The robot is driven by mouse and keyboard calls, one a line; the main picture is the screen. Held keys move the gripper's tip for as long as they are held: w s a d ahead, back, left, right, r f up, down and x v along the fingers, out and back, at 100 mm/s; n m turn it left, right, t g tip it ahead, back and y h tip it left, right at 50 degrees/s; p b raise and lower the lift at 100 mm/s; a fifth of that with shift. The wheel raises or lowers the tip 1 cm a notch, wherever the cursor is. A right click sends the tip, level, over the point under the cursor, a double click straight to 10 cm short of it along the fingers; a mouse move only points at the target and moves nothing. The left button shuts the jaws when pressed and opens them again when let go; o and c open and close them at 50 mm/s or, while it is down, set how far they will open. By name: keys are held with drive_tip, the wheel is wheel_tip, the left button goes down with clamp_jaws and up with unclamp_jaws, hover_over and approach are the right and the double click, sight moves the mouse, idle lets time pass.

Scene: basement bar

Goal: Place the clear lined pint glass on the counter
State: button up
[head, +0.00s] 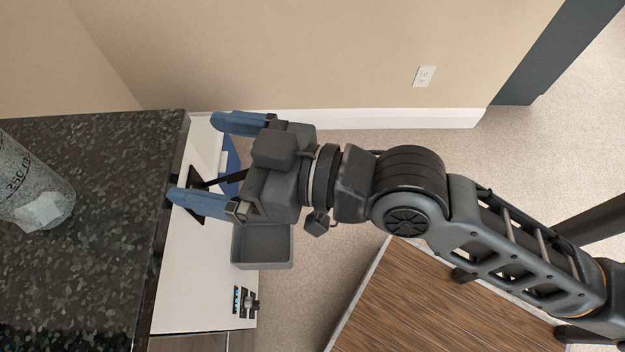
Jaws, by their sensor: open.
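The clear lined pint glass (30,185) stands on the dark speckled stone counter (105,185) at the left of the head view. It is cut off by the left picture edge and has measuring marks on its side. My gripper (195,160) is open, with its two blue fingers apart and pointing left. Nothing shows between the fingertips. The gripper is to the right of the glass, near the counter's right edge, and apart from the glass.
A white appliance front (195,280) with a small display and a grey tray (262,247) lies beside the counter's edge. A wood-topped surface (430,300) is at the lower right. Carpet (350,165) and a beige wall (330,55) with an outlet are beyond.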

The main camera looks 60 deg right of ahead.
drive_tip(key=s+d+f+m+h, duration=0.1)
drive_tip(key=s+d, duration=0.3)
drive_tip(key=s, duration=0.6)
drive_tip(key=s+d+f+m+g+h, duration=0.1)
drive_tip(key=s+d+f+h, duration=0.3)
drive_tip(key=s, duration=0.7)
drive_tip(key=shift+f+m, duration=0.35)
drive_tip(key=shift+m, duration=0.15)
drive_tip(key=shift+s+d+r, duration=0.1)
drive_tip(key=shift+r, duration=0.05)
drive_tip(key=shift+r+p, duration=0.35)
drive_tip(key=shift+p, duration=0.1)
